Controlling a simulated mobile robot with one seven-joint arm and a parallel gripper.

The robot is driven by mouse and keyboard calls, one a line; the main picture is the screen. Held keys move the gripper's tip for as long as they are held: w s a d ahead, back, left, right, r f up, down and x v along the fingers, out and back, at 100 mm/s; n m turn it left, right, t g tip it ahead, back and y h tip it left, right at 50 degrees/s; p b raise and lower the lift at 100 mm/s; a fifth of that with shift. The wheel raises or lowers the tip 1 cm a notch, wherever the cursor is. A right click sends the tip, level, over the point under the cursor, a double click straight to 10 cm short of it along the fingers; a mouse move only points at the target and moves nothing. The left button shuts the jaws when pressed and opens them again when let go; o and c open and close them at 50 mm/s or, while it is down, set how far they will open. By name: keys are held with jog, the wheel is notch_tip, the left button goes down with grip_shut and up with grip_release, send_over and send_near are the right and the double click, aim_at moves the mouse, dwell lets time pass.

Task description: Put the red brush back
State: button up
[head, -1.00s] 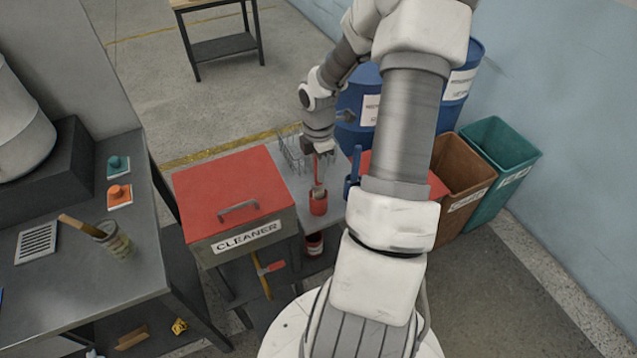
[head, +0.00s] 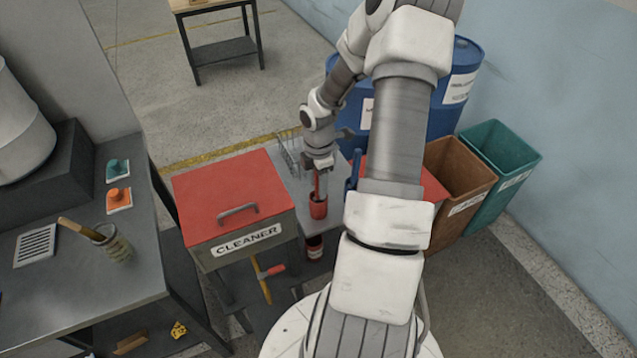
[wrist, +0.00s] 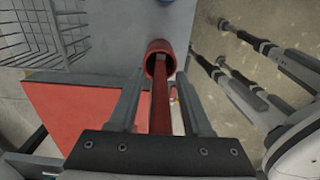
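The red brush (wrist: 160,108) stands with its lower end inside a red cup (wrist: 160,50). Its red handle also shows in the head view (head: 315,184), above the red cup (head: 318,208) on a grey surface. My gripper (wrist: 161,76) is at the cup's rim, with one finger on each side of the handle. Gaps show between the handle and both fingers, so the gripper looks open around it. The brush's lower end is hidden in the cup.
A blue handle (head: 355,165) stands just right of the red cup, partly behind my arm. A wire basket (head: 288,152) is behind it. A red-lidded cleaner box (head: 230,190) is to the left. Blue drums (head: 458,85) and open bins (head: 500,150) stand right.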

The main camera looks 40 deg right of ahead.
notch_tip(320, 180, up, 12)
jog(key=shift+r+p, duration=0.2)
jog(key=shift+p, duration=0.45)
dwell(0.4)
